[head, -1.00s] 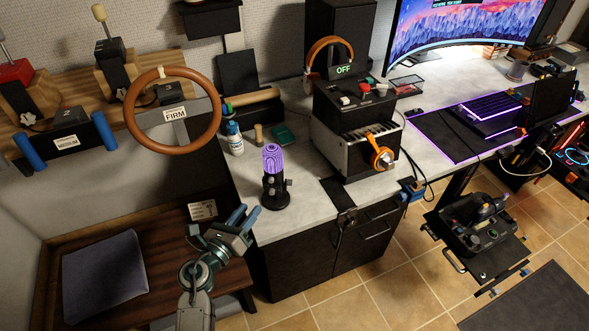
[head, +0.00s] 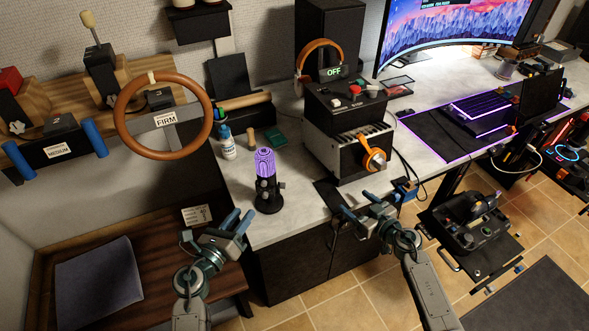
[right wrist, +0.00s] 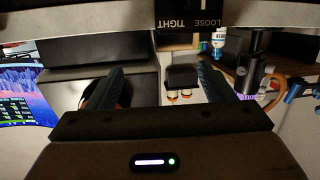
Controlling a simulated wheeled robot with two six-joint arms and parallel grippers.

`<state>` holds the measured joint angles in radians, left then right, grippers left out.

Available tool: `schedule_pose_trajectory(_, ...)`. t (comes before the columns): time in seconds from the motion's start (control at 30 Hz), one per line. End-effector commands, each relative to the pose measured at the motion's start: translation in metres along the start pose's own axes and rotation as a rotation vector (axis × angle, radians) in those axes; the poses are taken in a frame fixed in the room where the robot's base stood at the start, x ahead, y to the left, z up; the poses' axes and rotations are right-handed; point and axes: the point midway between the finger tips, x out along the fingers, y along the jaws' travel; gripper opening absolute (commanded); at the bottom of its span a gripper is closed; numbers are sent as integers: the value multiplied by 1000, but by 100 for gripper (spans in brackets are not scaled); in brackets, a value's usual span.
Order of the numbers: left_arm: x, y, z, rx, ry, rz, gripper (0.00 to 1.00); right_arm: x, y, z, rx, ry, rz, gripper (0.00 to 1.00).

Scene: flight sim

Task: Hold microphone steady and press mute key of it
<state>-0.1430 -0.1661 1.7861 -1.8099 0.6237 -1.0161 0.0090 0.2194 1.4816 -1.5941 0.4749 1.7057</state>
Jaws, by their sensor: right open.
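The microphone (head: 266,182) stands upright on the grey desk near its front left edge, with a glowing purple top and a dark round base. Small knobs show on its side, but I cannot make out which is the mute key. My left gripper (head: 238,220) is open and empty, just left of and in front of the microphone, apart from it. My right gripper (head: 355,207) is open and empty to the right of the microphone, near the desk's front edge. Its spread fingers (right wrist: 157,85) show in the right wrist view with nothing between them.
A control box (head: 345,130) with an OFF display stands right of the microphone. A steering wheel (head: 163,115) is at left. Bare desk (head: 295,205) lies right of the microphone.

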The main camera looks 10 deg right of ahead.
Motion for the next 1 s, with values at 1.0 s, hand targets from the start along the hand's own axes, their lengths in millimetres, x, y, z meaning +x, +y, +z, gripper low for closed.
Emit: schedule_pose_trajectory(1.0, 0, 0, 0, 0, 0, 0, 36, 120, -181, -190, 10, 190, -434, 75)
